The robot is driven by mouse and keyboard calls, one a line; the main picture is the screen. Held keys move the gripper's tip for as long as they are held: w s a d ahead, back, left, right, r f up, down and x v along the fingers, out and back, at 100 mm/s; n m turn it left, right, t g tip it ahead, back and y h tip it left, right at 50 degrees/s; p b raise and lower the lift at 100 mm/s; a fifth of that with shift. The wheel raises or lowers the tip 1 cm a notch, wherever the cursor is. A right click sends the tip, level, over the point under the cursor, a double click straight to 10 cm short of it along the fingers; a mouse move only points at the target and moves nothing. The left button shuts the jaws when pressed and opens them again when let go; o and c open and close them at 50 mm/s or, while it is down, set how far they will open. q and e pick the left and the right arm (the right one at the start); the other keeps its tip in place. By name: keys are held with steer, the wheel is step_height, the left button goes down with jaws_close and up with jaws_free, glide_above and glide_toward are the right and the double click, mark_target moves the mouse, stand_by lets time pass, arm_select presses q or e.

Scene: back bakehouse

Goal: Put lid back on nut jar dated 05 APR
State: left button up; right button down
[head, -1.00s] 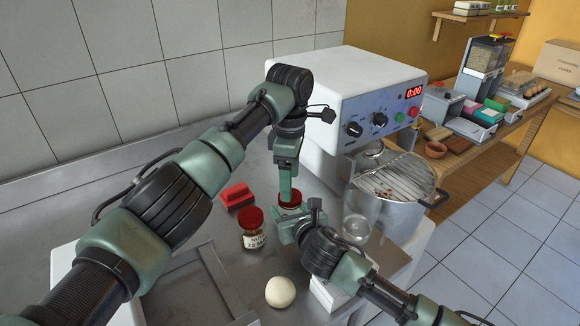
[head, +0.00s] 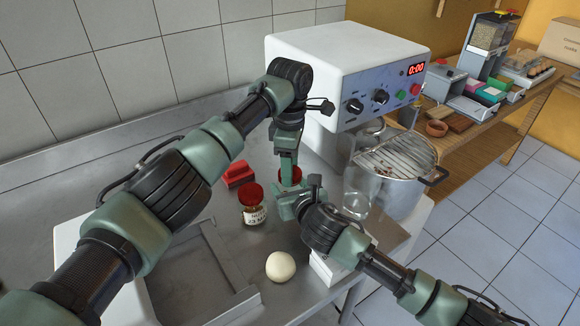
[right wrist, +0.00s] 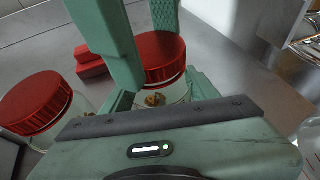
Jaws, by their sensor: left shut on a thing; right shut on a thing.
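A glass nut jar (right wrist: 154,98) with nuts inside stands between the fingers of my right gripper (head: 291,204), which is shut on it. A ribbed red lid (right wrist: 160,58) is at its mouth, and shows small in the head view (head: 290,176). My left gripper (head: 289,166) reaches down from above and is shut on this lid. Whether the lid is seated or threaded I cannot tell. The held jar's label is hidden. A second nut jar (head: 255,215) with its own red lid (head: 251,194) stands to the left; its label appears to read 23 M.
A red block-like object (head: 238,175) lies behind the jars. A dough ball (head: 280,266) and a grey tray frame (head: 205,232) are in front. A white mixer (head: 345,70) with a steel bowl (head: 405,195) and a clear glass vessel (head: 358,188) stand close on the right.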

arm_select(q)
steer(key=m, duration=0.8)
steer(key=shift+m, duration=0.4)
steer(key=m, duration=0.4)
steer(key=shift+m, duration=0.3)
steer(key=m, duration=0.4)
steer(key=shift+m, duration=0.3)
steer(key=m, duration=0.9)
steer(key=shift+f, duration=0.1)
steer(key=m, duration=0.7)
steer(key=o, duration=1.6)
steer(key=shift+o, duration=0.2)
